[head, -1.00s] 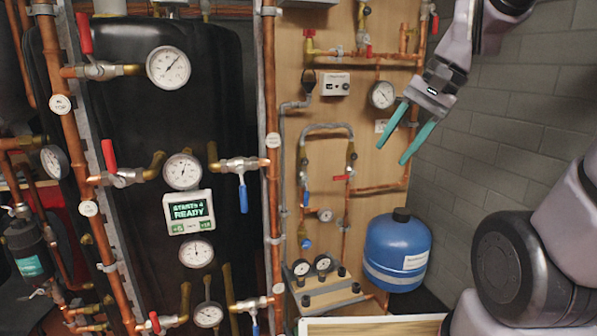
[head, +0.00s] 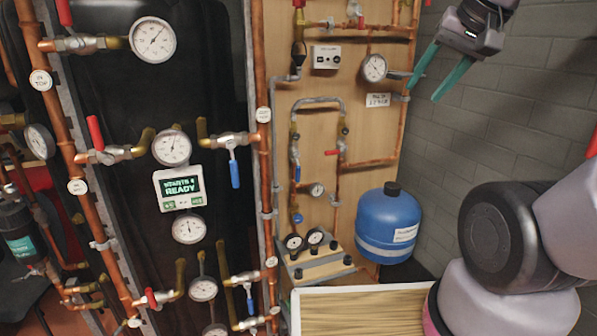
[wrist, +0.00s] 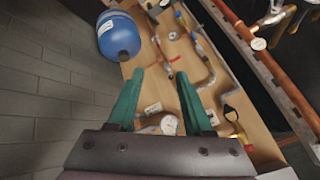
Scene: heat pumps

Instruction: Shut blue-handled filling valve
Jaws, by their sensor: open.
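On the wooden board, a looped grey hose (head: 318,101) joins two vertical pipes. A small blue lever handle (head: 296,172) lies along the left pipe, pointing down. I cannot tell for certain which is the filling valve. My gripper (head: 425,91) is open and empty, high at the right of the board and well apart from these handles. In the wrist view its two teal fingers (wrist: 160,75) are spread towards the board.
A blue vessel (head: 388,225) stands at the board's lower right. A gauge (head: 374,68) is left of my gripper. A red handle (head: 332,153) sits between the loop's pipes. A wooden-topped surface (head: 362,308) is in front. A grey block wall (head: 490,140) bounds the right.

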